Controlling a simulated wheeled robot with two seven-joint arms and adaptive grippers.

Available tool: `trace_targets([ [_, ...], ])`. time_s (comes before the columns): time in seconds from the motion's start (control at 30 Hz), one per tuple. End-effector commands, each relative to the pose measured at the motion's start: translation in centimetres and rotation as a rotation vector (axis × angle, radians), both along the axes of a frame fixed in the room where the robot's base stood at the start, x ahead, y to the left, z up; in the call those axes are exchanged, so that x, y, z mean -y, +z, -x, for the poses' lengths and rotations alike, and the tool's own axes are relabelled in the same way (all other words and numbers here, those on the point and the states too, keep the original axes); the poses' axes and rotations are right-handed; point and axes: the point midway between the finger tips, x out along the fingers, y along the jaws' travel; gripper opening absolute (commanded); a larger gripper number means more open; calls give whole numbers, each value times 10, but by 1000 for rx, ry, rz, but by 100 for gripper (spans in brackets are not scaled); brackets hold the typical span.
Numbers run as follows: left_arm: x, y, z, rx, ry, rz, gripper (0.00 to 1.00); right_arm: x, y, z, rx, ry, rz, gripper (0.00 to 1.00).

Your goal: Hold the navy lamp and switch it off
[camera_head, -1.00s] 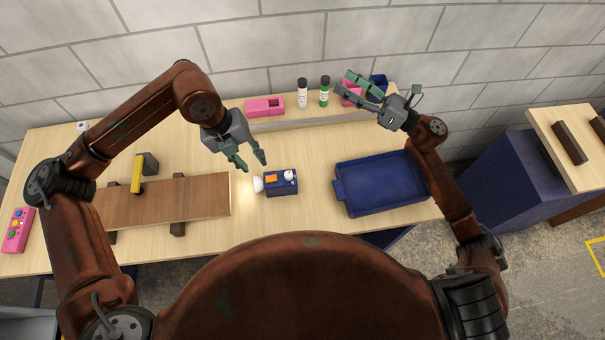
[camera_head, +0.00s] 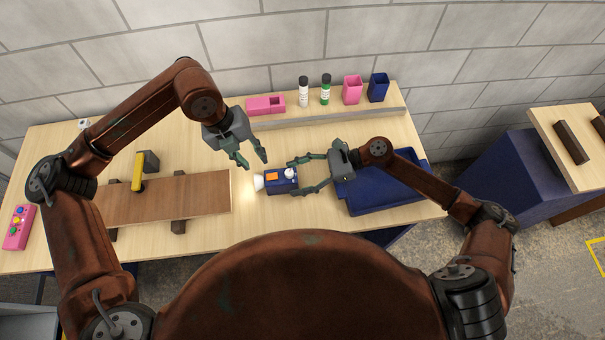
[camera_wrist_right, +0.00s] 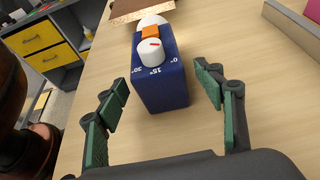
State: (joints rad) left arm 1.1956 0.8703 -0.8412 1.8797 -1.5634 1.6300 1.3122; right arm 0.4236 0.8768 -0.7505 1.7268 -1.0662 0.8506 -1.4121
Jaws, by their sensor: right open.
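The navy lamp (camera_head: 283,185) lies on the table just right of the brown board. It has an orange patch, a white knob and a white lens end facing left, with a warm glow on the table by it. In the right wrist view the lamp (camera_wrist_right: 160,85) shows its knob (camera_wrist_right: 152,51) and angle marks. My right gripper (camera_head: 307,174) is open, its fingers on either side of the lamp's right end; in the wrist view the fingers (camera_wrist_right: 157,110) stand apart from its sides. My left gripper (camera_head: 254,159) is open and empty above the table, up and left of the lamp.
A blue tray (camera_head: 385,200) lies right of the lamp, under my right arm. The brown board (camera_head: 165,198) rests on dark supports at left, with a yellow-handled tool near it. Pink and navy containers and two bottles stand along the back. A pink button box (camera_head: 18,228) is far left.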

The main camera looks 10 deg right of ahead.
Motion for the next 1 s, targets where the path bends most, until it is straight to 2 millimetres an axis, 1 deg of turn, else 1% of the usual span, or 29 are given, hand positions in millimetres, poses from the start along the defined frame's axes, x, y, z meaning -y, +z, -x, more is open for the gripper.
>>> trace_targets([
  [0.03,0,0,0,0,0,0,29,-9,-2,0,1,1,-3,62],
  [0.2,0,0,0,0,0,0,29,-32,-12,-1,1,0,-3,62],
  [0.4,0,0,0,0,0,0,29,-49,-19,-1,0,-1,-2,62],
  [0.5,0,0,0,0,0,0,29,-53,-21,-1,0,-1,-2,62],
  [0.77,0,0,0,0,0,0,29,-53,-21,-1,-1,-1,-2,62],
  [1.0,0,0,0,0,0,0,29,-53,-21,-1,0,-2,-2,45],
])
